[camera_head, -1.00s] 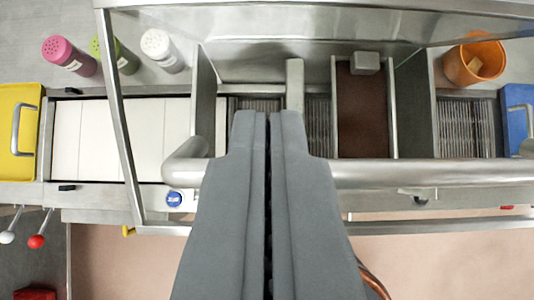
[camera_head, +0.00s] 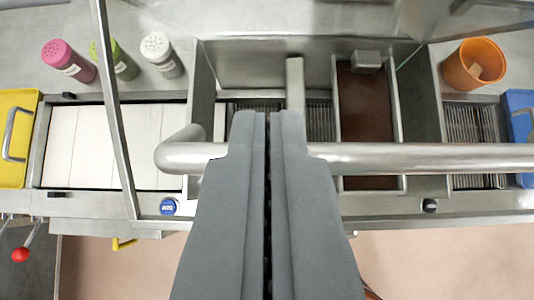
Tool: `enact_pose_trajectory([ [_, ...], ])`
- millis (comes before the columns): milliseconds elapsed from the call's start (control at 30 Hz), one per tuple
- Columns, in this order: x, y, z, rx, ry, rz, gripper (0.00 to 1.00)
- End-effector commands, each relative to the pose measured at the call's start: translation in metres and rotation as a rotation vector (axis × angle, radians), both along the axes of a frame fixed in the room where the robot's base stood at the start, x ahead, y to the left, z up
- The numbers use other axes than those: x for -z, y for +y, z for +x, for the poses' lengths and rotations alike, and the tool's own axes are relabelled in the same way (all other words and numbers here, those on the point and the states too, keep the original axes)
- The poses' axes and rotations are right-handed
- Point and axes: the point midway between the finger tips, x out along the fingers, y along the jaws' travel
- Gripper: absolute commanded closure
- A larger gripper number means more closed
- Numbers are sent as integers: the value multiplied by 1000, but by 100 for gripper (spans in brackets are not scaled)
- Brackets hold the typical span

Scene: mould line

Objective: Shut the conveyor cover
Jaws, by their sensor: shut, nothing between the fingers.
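The conveyor cover is a metal frame whose slanting left side bar (camera_head: 117,110) crosses the head view. It seems to stand raised over the conveyor; its exact angle is hard to tell. A thick tubular handle (camera_head: 430,157) runs across to the right edge, with a bent left end. My gripper (camera_head: 267,115) is shut and empty, its grey fingers pointing up the picture. The fingers pass in front of the handle and hide part of it; I cannot tell whether they touch it. The conveyor's white slats (camera_head: 85,145) show at left.
Pink (camera_head: 68,60), green (camera_head: 115,60) and white (camera_head: 160,55) shakers stand behind the line. An orange cup (camera_head: 472,66) stands at back right. A yellow bin (camera_head: 12,140) and a blue bin (camera_head: 520,125) flank the line. A red-knobbed lever (camera_head: 20,255) is at lower left.

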Motion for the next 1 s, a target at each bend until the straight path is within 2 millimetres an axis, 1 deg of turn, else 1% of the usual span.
enact_pose_trajectory([
  [33, 5, 0, -7, -2, -18, -1, 100],
  [100, 12, 0, -14, -3, -49, -2, 100],
  [400, 45, 1, -42, -3, -192, -9, 100],
  [633, 74, 2, -60, -3, -299, -12, 100],
  [767, 90, 3, -68, -3, -304, -12, 100],
  [867, 106, 3, -76, -2, -302, -13, 100],
  [967, 128, 3, -84, -2, -301, -12, 100],
  [1000, 140, 3, -88, -3, -300, -13, 100],
])
